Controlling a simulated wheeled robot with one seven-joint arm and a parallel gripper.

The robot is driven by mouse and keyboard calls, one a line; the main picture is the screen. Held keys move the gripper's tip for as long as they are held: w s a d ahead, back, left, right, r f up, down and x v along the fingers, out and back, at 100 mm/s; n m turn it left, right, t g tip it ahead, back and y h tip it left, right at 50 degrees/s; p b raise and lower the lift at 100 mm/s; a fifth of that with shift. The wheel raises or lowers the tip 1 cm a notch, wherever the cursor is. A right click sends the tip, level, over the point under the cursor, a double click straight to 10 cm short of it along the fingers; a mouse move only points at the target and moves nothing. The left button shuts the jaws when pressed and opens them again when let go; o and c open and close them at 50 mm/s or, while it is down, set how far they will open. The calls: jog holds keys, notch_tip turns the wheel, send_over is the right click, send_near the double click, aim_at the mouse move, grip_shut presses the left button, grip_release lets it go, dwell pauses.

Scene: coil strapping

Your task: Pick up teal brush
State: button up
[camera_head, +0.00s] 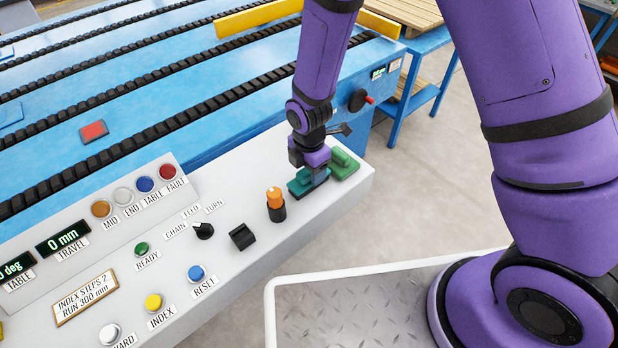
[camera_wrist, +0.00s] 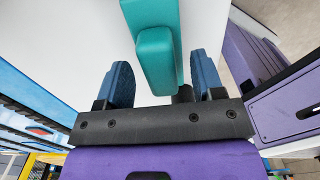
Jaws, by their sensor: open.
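The teal brush (camera_head: 298,188) lies on the pale console top near its right end, partly hidden by my gripper (camera_head: 316,172). It has a dark underside. In the wrist view, the teal brush (camera_wrist: 155,55) shows between the two blue fingers of my gripper (camera_wrist: 163,78). The fingers are apart, with a visible gap on each side of the brush's handle. The gripper is open and holds nothing. Whether the fingertips are level with the handle cannot be told.
A green brush (camera_head: 346,162) lies close behind the teal one. The blue conveyor bed (camera_head: 240,110) is behind the console. Floor opens beyond its right edge.

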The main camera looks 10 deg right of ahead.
jog(key=shift+f, duration=0.55)
jog(key=c, duration=1.1)
jog(key=shift+r, duration=0.15)
